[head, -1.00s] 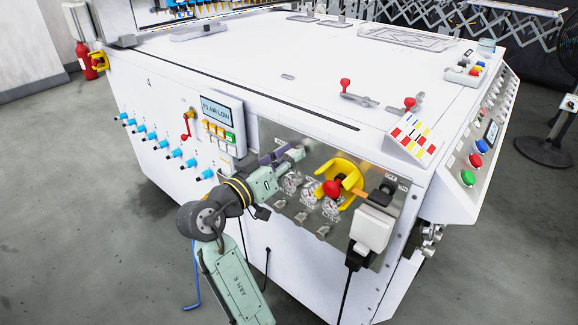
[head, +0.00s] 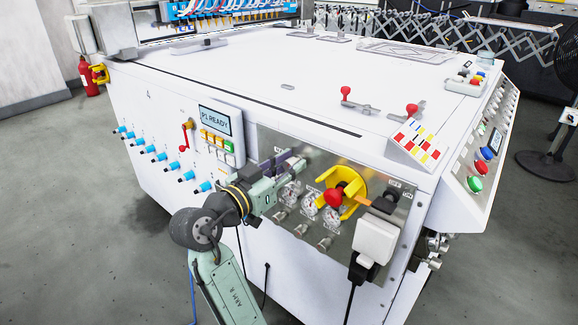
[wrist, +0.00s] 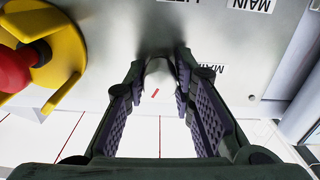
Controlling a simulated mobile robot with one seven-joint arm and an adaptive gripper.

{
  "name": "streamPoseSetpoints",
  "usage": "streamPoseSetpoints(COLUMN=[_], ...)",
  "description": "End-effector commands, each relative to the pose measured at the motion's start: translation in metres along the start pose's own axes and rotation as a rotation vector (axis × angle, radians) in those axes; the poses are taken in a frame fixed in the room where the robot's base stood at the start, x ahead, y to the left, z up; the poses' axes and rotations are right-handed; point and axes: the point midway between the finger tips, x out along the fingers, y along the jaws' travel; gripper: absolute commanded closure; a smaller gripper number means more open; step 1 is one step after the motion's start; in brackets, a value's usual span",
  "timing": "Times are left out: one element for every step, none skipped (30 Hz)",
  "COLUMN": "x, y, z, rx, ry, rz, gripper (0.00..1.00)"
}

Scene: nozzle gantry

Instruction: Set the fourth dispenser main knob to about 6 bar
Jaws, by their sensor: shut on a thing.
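My gripper (head: 294,164) is at the upper left part of the metal panel (head: 268,142) on the white machine's side. In the wrist view its padded fingers (wrist: 160,98) stand on both sides of a pale round knob (wrist: 158,73) and are shut on it. A short red mark shows on or just in front of the knob. In the head view the gripper hides the knob. Round gauges (head: 310,205) sit below and right; their readings are too small to tell.
A red knob on a yellow guard (head: 352,183) is right of my gripper. Further right are a black switch (head: 384,203) and a white plug box (head: 375,238) with a hanging cable. A display (head: 214,120) reading P1 READY and blue-tipped fittings (head: 162,157) are to the left.

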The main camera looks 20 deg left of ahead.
Motion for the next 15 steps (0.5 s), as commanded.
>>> streamPoseSetpoints(x=[-0.0002,-0.0002,-0.0002,-0.0002,-0.0002,-0.0002,-0.0001,-0.0001,-0.0001,-0.0001,-0.0001,0.0000,0.0000,0.0000,0.0000], y=[-0.0003,-0.0003,-0.0003,-0.0003,-0.0003,-0.0003,-0.0003,-0.0003,-0.0002,-0.0002,-0.0002,-0.0001,-0.0001,-0.0001,-0.0001], z=[-0.0007,-0.0007,-0.0007,-0.0007,-0.0006,-0.0006,-0.0006,-0.0005,-0.0005,-0.0004,-0.0004,-0.0004,-0.0003,-0.0003,-0.0002], rx=[0.000,0.000,0.000,0.000,-0.001,-0.001,-0.001,-0.001,-0.001,-0.001,-0.001,-0.001,-0.001,-0.001,-0.001], ry=[0.001,0.001,0.001,0.001,0.001,0.001,0.001,0.001,0.001,0.001,0.001,0.001,0.001,0.001,0.001], rz=[-0.001,-0.001,-0.001,-0.001,-0.001,-0.001,-0.001,-0.001,-0.001,-0.001,-0.001,-0.001,0.000,0.000,0.000], gripper=[1.00,1.00,1.00,0.75,0.73,0.71,0.69,0.67,0.64,0.62,0.60,0.57,0.56,0.56,0.56])
